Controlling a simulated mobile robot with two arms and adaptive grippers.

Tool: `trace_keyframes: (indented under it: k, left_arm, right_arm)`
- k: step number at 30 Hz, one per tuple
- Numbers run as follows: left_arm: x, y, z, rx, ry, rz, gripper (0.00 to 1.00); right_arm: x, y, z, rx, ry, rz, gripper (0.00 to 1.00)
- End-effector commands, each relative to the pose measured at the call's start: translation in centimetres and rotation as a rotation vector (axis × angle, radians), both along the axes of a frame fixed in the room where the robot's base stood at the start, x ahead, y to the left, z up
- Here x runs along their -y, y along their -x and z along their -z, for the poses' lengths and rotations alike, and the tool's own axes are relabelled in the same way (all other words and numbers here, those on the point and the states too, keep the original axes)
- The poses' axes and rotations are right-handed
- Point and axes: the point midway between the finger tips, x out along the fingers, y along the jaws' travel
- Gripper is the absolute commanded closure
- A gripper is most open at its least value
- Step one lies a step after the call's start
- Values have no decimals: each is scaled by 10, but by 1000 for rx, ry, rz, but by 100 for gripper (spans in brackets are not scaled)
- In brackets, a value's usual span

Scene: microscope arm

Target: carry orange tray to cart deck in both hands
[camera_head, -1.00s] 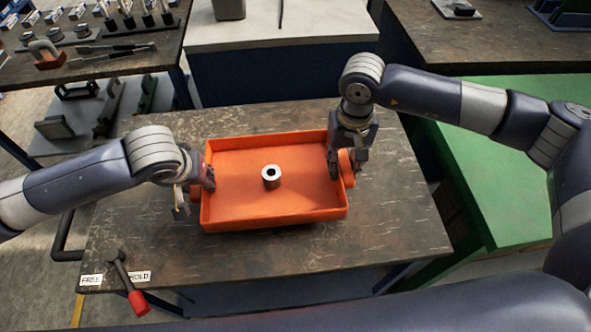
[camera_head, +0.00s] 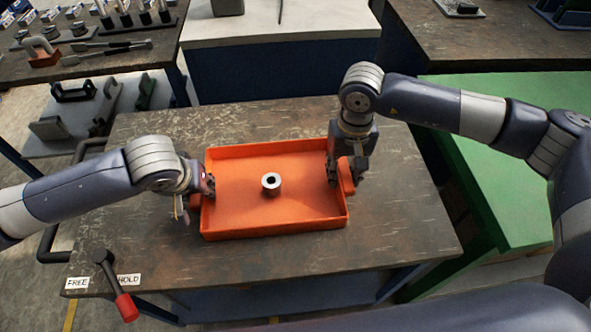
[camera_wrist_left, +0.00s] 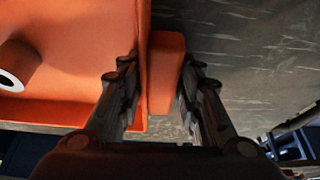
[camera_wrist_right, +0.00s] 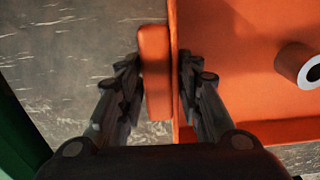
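The orange tray (camera_head: 270,228) is level over the dark, scratched deck (camera_head: 400,230) with the lever; whether its underside touches is hard to tell. My right gripper (camera_head: 346,170) holds the right end the same way, around the other handle block (camera_wrist_right: 154,75). The fingers' contact faces are partly hidden.
A red-tipped lever (camera_head: 126,306) with FREE and HOLD labels sits at the deck's front left corner. A black rail (camera_head: 47,245) runs along its left side. A green bench (camera_head: 500,200) stands to the right; a white-topped table (camera_head: 290,25) stands behind.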

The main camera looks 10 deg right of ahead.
Motion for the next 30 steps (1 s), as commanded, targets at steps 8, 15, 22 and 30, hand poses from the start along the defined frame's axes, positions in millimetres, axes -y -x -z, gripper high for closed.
trace_keyframes:
  k: [8,15,22,30]
  left_arm:
    - [1,0,-1,0,2,0,52]
    - [1,4,-13,3,5,0,52]
    - [1,21,-56,5,6,2,52]
    - [1,40,-100,3,4,1,52]
  right_arm:
    - [-1,0,-1,-1,-1,-1,52]
    - [-1,1,-1,-1,-2,-1,52]
    - [-1,1,-1,-1,-2,-1,52]
    - [-1,1,-1,-1,-2,-1,52]
